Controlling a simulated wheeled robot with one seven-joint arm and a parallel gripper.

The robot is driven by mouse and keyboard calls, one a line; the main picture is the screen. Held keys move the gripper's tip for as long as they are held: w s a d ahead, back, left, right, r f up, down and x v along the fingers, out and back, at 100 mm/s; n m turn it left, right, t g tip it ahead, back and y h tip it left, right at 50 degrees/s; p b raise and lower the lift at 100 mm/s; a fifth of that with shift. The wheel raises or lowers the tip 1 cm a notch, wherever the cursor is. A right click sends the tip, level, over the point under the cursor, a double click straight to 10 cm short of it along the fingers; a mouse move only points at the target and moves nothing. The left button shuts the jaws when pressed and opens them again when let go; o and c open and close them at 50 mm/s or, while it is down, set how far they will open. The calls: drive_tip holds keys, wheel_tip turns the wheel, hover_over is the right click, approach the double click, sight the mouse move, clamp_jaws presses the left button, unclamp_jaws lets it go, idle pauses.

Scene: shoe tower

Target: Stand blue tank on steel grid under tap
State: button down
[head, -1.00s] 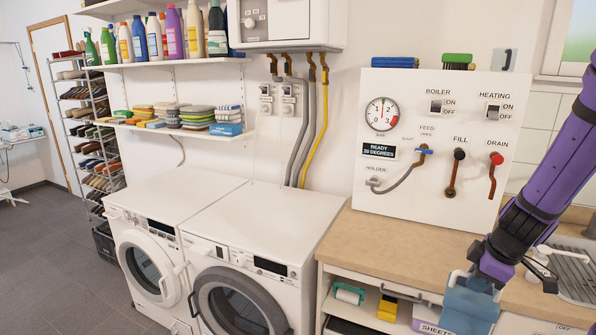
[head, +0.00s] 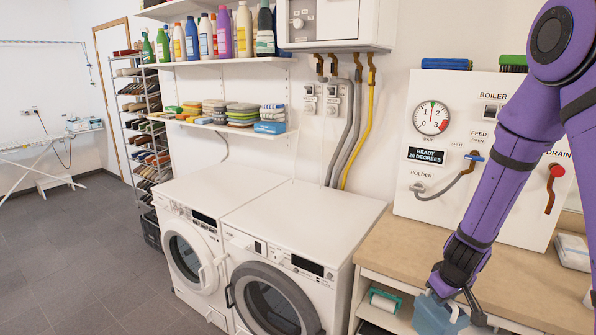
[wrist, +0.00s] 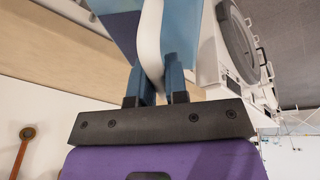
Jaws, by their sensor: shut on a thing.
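The blue tank (head: 430,317) hangs in my gripper (head: 462,303) at the bottom of the head view, in front of the counter's front edge. Its lower part is cut off by the frame. In the wrist view my gripper (wrist: 162,82) is shut on the tank's pale handle (wrist: 151,45), with the blue body (wrist: 184,28) behind it. The steel grid and the sink tap are not visible in either current view.
A wooden counter (head: 395,248) carries a white boiler panel (head: 418,115), partly hidden by my arm. A folded cloth (head: 573,251) lies at its right. Two washing machines (head: 300,225) stand left of the counter. Open grey floor (head: 75,245) lies further left.

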drive_tip(key=w+a+f+m, duration=0.3)
drive_tip(key=w+a+f, duration=0.2)
drive_tip(key=w+f, duration=0.1)
drive_tip(key=shift+w+a+f+m+h, duration=0.15)
drive_tip(key=shift+w+a+m+h, duration=0.2)
drive_tip(key=shift+w, duration=0.35)
drive_tip(key=shift+w+f, duration=0.15)
drive_tip(key=shift+s+r, duration=0.25)
idle(0.5)
drive_tip(key=shift+w+a+f, duration=0.1)
drive_tip(key=shift+w+f, duration=0.15)
idle(0.3)
drive_tip(key=shift+s+r, duration=0.1)
